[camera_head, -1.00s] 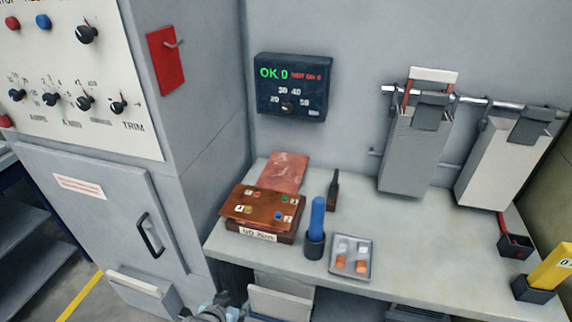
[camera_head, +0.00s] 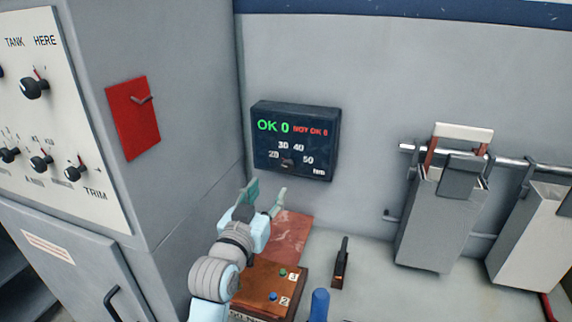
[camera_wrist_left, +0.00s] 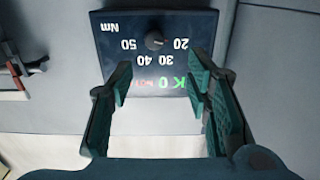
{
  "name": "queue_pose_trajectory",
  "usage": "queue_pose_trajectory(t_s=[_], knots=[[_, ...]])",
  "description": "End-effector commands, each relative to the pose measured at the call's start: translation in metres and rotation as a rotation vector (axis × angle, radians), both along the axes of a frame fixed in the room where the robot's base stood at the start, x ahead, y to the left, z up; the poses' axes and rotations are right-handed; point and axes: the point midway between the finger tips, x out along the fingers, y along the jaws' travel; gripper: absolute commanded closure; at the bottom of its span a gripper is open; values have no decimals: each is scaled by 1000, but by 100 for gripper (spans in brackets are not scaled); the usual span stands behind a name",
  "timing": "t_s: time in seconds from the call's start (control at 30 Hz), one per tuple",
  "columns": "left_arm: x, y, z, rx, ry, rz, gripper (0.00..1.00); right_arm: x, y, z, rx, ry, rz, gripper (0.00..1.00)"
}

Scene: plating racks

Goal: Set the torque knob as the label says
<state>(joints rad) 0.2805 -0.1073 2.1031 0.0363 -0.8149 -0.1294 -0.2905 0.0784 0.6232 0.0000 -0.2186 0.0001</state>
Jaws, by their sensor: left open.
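The torque knob (camera_head: 287,162) is a small dark knob on the dark wall box (camera_head: 326,140), among the marks 20, 30, 40 and 50 Nm. Its pointer is too small to read surely. My left gripper (camera_head: 266,192) is open and empty, just below and in front of the box. In the left wrist view the box is upside down; the knob (camera_wrist_left: 155,41) lies beyond the open fingertips (camera_wrist_left: 160,82), apart from them. The paper label (camera_head: 243,317) on the brown block's front is mostly cut off at the bottom edge. My right gripper is not in view.
The brown block (camera_head: 258,281) with coloured buttons and a reddish sheet (camera_head: 291,236) lie on the bench below. A dark upright tool (camera_head: 341,266) and a blue handle (camera_head: 319,304) stand nearby. Grey holders (camera_head: 436,225) hang from the rail at right.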

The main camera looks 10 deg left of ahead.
Motion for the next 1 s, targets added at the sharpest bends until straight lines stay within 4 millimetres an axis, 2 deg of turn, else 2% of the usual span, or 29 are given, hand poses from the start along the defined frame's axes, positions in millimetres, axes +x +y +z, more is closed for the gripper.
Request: queue_pose_trajectory(t_s=[0.2,0.3,0.4,0.57,0.8,0.87,1.0], knots=[[64,-12,0,-1,1,-14,55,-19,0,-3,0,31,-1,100],[92,-13,0,-1,1,-12,55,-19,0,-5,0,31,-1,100],[110,-12,-1,-1,2,-10,55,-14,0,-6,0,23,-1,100],[124,-12,-1,-2,2,-8,55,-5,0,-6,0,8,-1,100],[126,-13,-1,-2,2,-9,55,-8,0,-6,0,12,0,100],[125,-13,-1,-2,2,-9,63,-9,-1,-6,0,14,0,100],[125,-12,-1,-2,2,-8,86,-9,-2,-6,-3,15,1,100]])
